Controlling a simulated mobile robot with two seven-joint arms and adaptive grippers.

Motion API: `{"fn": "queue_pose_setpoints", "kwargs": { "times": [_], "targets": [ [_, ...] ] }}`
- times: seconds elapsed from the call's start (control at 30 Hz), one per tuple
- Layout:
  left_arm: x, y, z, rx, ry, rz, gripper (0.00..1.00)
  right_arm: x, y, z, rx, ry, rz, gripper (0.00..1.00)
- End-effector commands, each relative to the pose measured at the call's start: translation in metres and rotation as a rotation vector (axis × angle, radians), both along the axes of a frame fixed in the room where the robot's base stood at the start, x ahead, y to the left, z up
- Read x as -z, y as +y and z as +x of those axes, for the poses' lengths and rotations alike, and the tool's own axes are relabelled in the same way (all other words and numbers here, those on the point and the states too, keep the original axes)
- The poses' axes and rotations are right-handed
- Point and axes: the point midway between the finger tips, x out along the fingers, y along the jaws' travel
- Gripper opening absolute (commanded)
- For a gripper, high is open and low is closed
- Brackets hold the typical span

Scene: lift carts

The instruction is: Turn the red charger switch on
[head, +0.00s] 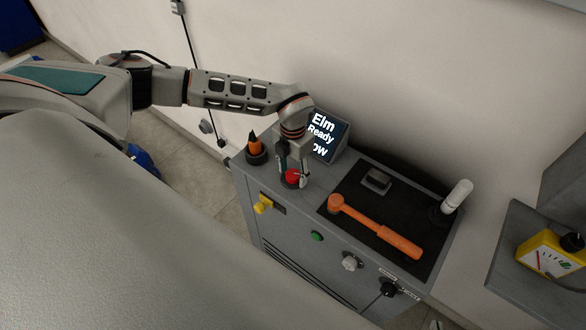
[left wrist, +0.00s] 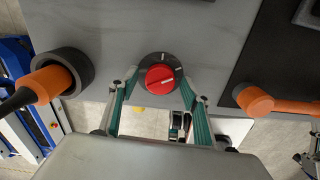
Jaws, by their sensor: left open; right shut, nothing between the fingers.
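The red charger switch (head: 291,178) is a round red knob on top of the grey cart, near its front edge. In the left wrist view, the red knob (left wrist: 160,77) sits on a black round base with pale marks. My left gripper (head: 294,182) is above the cart top, pointing down at the switch. Its open fingers (left wrist: 157,82) stand on either side of the knob, with gaps visible; contact cannot be told. The knob's turn position is unclear. My right gripper is in neither view.
An orange-handled tool stands in a dark round holder (head: 256,158) left of the switch. A screen (head: 327,137) stands behind it. An orange hammer (head: 375,228) lies on a black mat (head: 392,191) to the right. Yellow (head: 264,204) and green (head: 317,236) controls are on the front.

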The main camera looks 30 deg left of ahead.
Motion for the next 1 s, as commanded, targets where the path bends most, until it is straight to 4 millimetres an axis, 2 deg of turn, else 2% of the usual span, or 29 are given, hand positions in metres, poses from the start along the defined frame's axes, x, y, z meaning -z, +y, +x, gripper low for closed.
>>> {"fn": "queue_pose_setpoints", "kwargs": {
  "times": [0.17, 0.6, 0.8, 1.0],
  "targets": [
    [-0.017, 0.001, 0.001, -0.001, -0.003, 0.000, 0.48, -0.001, -0.001, 0.001, 0.000, -0.001, -0.001, 0.00],
    [-0.100, 0.000, 0.001, 0.000, -0.004, -0.001, 0.48, -0.001, -0.002, 0.002, 0.001, -0.004, -0.001, 0.00],
    [-0.117, 0.000, 0.000, 0.001, -0.002, 0.000, 0.48, -0.001, -0.002, 0.002, 0.001, -0.004, -0.002, 0.00],
    [-0.120, 0.000, 0.000, 0.001, 0.000, 0.000, 0.48, -0.001, -0.002, 0.002, 0.001, -0.005, -0.001, 0.00]
  ]
}}
